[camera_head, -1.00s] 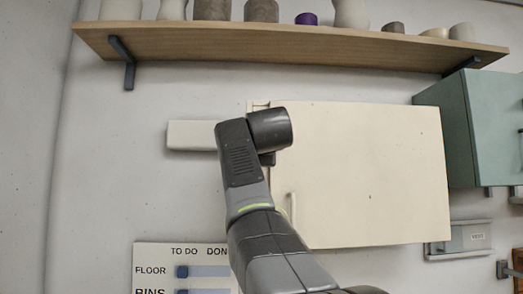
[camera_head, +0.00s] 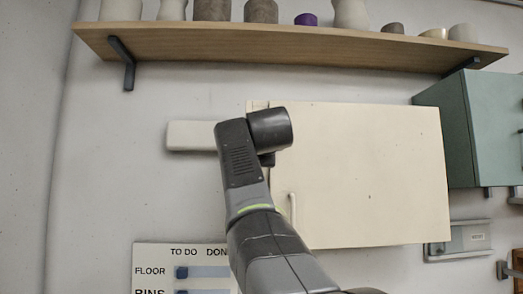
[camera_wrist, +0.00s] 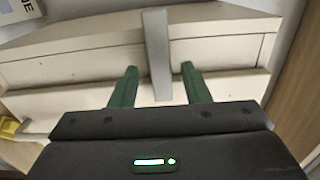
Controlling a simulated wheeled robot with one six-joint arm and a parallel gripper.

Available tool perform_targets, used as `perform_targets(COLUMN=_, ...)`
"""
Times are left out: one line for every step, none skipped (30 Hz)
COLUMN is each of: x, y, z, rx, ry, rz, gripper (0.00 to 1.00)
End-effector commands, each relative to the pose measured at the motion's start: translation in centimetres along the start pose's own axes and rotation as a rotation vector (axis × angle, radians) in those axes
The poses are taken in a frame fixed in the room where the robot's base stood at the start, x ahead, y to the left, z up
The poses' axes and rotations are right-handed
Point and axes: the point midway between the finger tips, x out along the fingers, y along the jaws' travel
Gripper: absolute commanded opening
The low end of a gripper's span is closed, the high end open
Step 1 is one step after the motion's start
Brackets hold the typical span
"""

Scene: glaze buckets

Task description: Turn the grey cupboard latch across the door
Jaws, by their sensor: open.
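The cream cupboard (camera_head: 365,175) hangs on the wall in the head view, its door closed with a pale upright handle (camera_head: 292,210) near its left edge. My arm covers the upper left of the cupboard, so the latch is hidden there. In the wrist view the grey latch (camera_wrist: 156,38) is a flat bar standing upright in the picture, across the cream cupboard front (camera_wrist: 220,50). My gripper (camera_wrist: 159,67) is open, its green fingers on either side of the latch bar, with a visible gap on both sides.
A wooden shelf (camera_head: 290,47) with several pots runs above the cupboard. A green cabinet (camera_head: 485,130) is at the right. A pale block (camera_head: 190,136) sits on the wall left of the cupboard, and a TO DO board (camera_head: 160,262) is below it.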

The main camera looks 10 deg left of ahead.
Motion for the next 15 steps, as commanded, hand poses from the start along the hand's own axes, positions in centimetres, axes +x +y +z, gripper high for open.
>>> perform_targets(x=-0.5, y=0.1, z=0.0, rx=0.000, ry=-0.001, rz=-0.002, gripper=0.43)
perform_targets(x=-0.9, y=0.1, z=0.0, rx=0.001, ry=-0.001, rz=-0.002, gripper=0.43)
perform_targets(x=-1.5, y=0.1, z=0.0, rx=0.001, ry=-0.002, rz=-0.003, gripper=0.43)
perform_targets(x=-2.1, y=0.2, z=0.0, rx=0.002, ry=-0.002, rz=-0.003, gripper=0.43)
perform_targets(x=-2.6, y=0.2, z=0.0, rx=0.002, ry=-0.003, rz=-0.003, gripper=0.43)
perform_targets(x=-3.5, y=0.2, z=0.0, rx=0.002, ry=-0.003, rz=-0.004, gripper=0.43)
perform_targets(x=-4.2, y=0.3, z=0.0, rx=0.001, ry=-0.002, rz=-0.004, gripper=0.43)
perform_targets(x=-5.0, y=0.3, z=0.0, rx=0.001, ry=-0.002, rz=-0.003, gripper=0.43)
perform_targets(x=-6.0, y=0.3, z=0.0, rx=0.002, ry=-0.003, rz=-0.004, gripper=0.43)
perform_targets(x=-6.6, y=0.3, z=0.1, rx=0.002, ry=-0.004, rz=-0.004, gripper=0.43)
perform_targets(x=-7.4, y=0.3, z=0.0, rx=0.001, ry=-0.003, rz=-0.003, gripper=0.43)
perform_targets(x=-8.2, y=0.3, z=0.0, rx=0.001, ry=-0.003, rz=-0.003, gripper=0.43)
perform_targets(x=-8.9, y=0.3, z=0.1, rx=0.001, ry=-0.004, rz=-0.003, gripper=0.43)
perform_targets(x=-9.5, y=0.3, z=0.1, rx=0.001, ry=-0.004, rz=-0.002, gripper=0.43)
perform_targets(x=-10.2, y=0.3, z=0.1, rx=0.000, ry=-0.003, rz=-0.002, gripper=0.43)
